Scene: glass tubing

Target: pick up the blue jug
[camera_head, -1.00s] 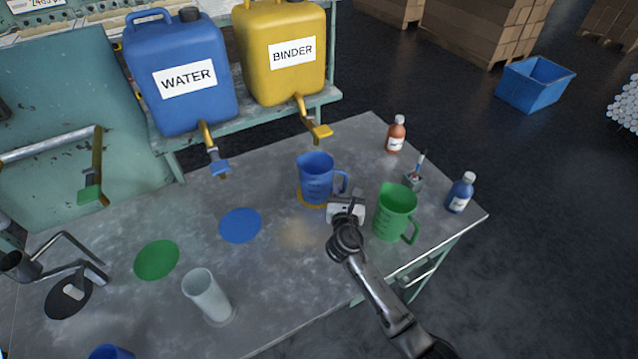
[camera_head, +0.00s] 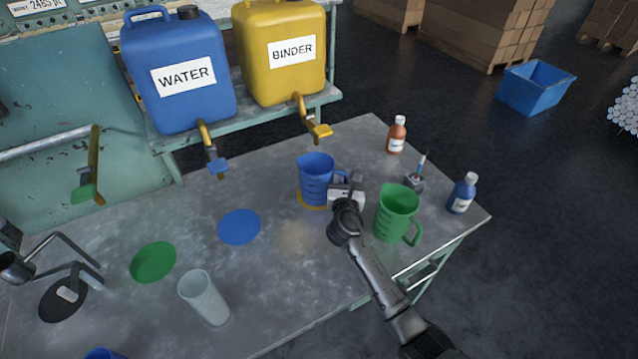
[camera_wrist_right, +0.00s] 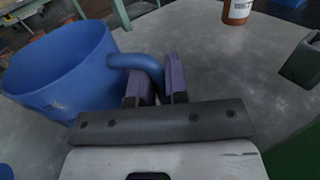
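The blue jug (camera_head: 315,180) stands upright on an orange disc at the back of the grey table. Its handle is on the right side. In the right wrist view the jug (camera_wrist_right: 62,72) fills the left part, and its handle curves down between the two fingers. My right gripper (camera_head: 350,182) is beside the jug on its handle side. In the wrist view the fingers of the right gripper (camera_wrist_right: 158,82) are close together with the handle filling the narrow gap. The fingers partly hide the handle's lower end. My left gripper is not in view.
A green jug (camera_head: 396,212) stands close to the right of my right gripper. A brown bottle (camera_head: 396,136), a blue bottle (camera_head: 463,194) and a small pot (camera_head: 414,180) stand near the right edge. The yellow binder tap (camera_head: 318,130) hangs above the jug. A clear cylinder (camera_head: 203,297) stands in front.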

